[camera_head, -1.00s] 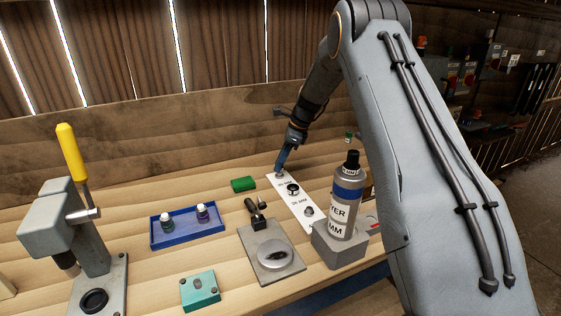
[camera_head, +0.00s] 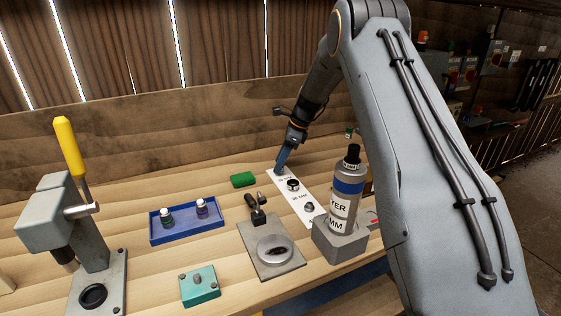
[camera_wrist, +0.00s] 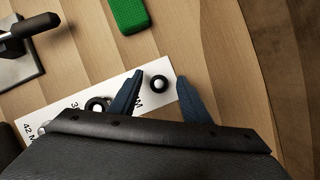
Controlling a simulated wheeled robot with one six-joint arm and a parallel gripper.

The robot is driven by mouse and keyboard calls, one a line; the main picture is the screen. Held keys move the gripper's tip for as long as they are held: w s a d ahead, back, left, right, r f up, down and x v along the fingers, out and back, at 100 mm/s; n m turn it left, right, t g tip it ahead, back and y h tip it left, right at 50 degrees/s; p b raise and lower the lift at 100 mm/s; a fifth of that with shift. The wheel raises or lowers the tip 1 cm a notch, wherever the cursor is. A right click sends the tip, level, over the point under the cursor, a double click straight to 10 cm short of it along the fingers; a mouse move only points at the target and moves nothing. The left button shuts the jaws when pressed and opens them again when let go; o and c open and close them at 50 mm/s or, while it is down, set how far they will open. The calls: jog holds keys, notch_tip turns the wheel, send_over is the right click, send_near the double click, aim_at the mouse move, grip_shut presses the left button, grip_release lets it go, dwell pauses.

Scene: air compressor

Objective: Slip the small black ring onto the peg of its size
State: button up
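The white peg board (camera_head: 284,177) lies on the bench and carries pegs in a row with printed size labels. My gripper (camera_wrist: 160,77) is over its far end, and its two blue fingers stand apart. The small black ring (camera_wrist: 159,88) shows between the fingers, around a pale peg top, with a gap on each side. Another black ring (camera_wrist: 97,106) sits around the neighbouring peg, left of the left finger. In the head view, the gripper (camera_head: 279,170) hides the end peg. Two dark ringed pegs (camera_head: 293,185) (camera_head: 308,207) show nearer.
A green block (camera_head: 243,179) lies left of the board. A grey spray bottle (camera_head: 346,190) in a grey holder stands close to the board's near end. A blue tray (camera_head: 187,234) with two small bottles, a metal plate (camera_head: 290,264) and a yellow-handled press (camera_head: 68,150) are farther left.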

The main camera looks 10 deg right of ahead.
aim_at(289, 172)
jog(key=b+v, duration=0.2)
jog(key=v, duration=0.5)
jog(key=shift+r, duration=0.4)
jog(key=shift+s+d, duration=0.1)
jog(key=shift+d, duration=0.05)
